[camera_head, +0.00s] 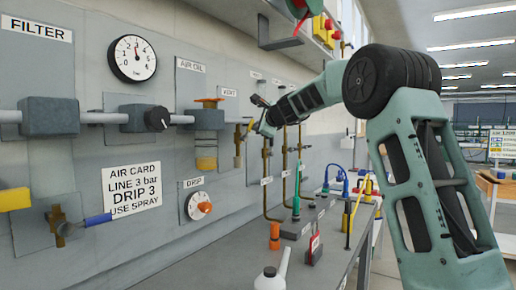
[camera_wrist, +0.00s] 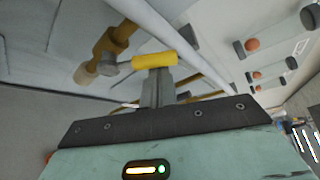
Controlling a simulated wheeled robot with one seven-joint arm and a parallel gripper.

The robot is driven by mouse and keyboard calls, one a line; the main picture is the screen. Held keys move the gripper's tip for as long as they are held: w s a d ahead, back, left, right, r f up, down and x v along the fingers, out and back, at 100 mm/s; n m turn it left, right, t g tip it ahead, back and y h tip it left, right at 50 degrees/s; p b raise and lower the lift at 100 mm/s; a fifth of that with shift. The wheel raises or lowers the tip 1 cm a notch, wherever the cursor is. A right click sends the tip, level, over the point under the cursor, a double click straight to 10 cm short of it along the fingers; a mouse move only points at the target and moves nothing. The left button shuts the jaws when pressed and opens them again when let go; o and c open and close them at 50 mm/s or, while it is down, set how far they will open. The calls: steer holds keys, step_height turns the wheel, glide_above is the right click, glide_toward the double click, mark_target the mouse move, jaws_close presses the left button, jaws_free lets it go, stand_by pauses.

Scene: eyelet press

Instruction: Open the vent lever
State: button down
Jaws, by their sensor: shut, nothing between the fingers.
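The vent lever shows as a short yellow handle (camera_wrist: 154,61) on a grey arm in the wrist view. The arm joins a brass valve (camera_wrist: 108,45) to the left. In the head view the brass vent valve (camera_head: 238,150) hangs on the wall panel below the VENT label (camera_head: 228,92). My gripper (camera_wrist: 157,84) is shut and empty, its fingertips right at the yellow handle; I cannot tell whether they touch it. In the head view my gripper (camera_head: 252,127) is small, close to the right of the valve, and partly hides the lever.
Brass pipes (camera_head: 266,180) run down the wall to the right of the valve. The air oil unit (camera_head: 206,118) is to the left, with the drip dial (camera_head: 198,206) below. A grey bench (camera_head: 330,225) holds an oil can (camera_head: 270,280) and several fittings.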

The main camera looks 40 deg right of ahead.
steer(key=n+t+b, duration=0.1)
steer(key=b, duration=0.2)
steer(key=a+n+b, duration=0.1)
steer(key=b, duration=0.3)
steer(key=a+n+t+h+b, duration=0.1)
steer(key=n+b, duration=0.1)
steer(key=b, duration=0.1)
steer(key=shift+s+a+r+t, duration=0.2)
steer(key=shift+s+r+t, duration=0.1)
steer(key=shift+s, duration=0.1)
steer(key=shift+a+r+n+t+b, duration=0.25)
steer(key=shift+n+b, duration=0.25)
steer(key=shift+b, duration=0.7)
steer(key=shift+r, duration=0.1)
steer(key=shift+d, duration=0.1)
